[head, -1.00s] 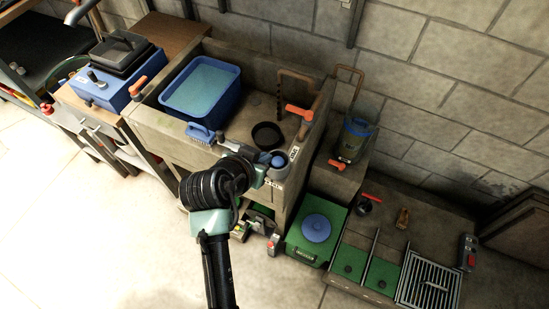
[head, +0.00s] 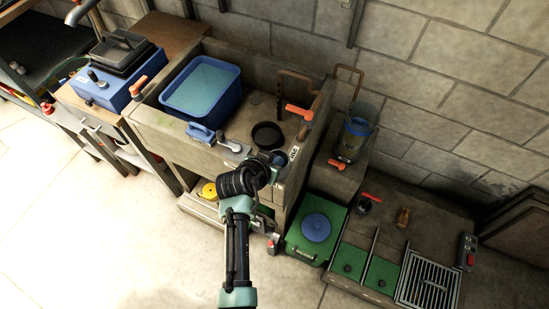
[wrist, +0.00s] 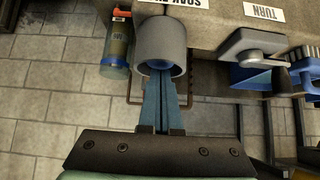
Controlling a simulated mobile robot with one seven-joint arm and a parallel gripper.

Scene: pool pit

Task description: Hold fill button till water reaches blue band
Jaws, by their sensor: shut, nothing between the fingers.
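The fill button is blue and sits inside a round grey collar (wrist: 160,42) in the wrist view. My gripper (wrist: 163,76) is shut and empty, its fingertips at the collar's mouth, in line with the button. Whether the tips touch or press the button cannot be told. In the head view my gripper (head: 275,163) is at the basin's front right corner and mostly covers the button. The clear cylinder (head: 353,144) with a blue band stands on a ledge to the right; it also shows in the wrist view (wrist: 116,45). Its water level is hard to read.
A blue tub (head: 203,88) and a dark round dish (head: 267,135) are in the stone basin. A blue-handled brush (head: 200,132) and a grey lever (head: 233,146) are on its front rim. An orange handle (head: 299,111) is at the right. A green box (head: 316,228) stands below.

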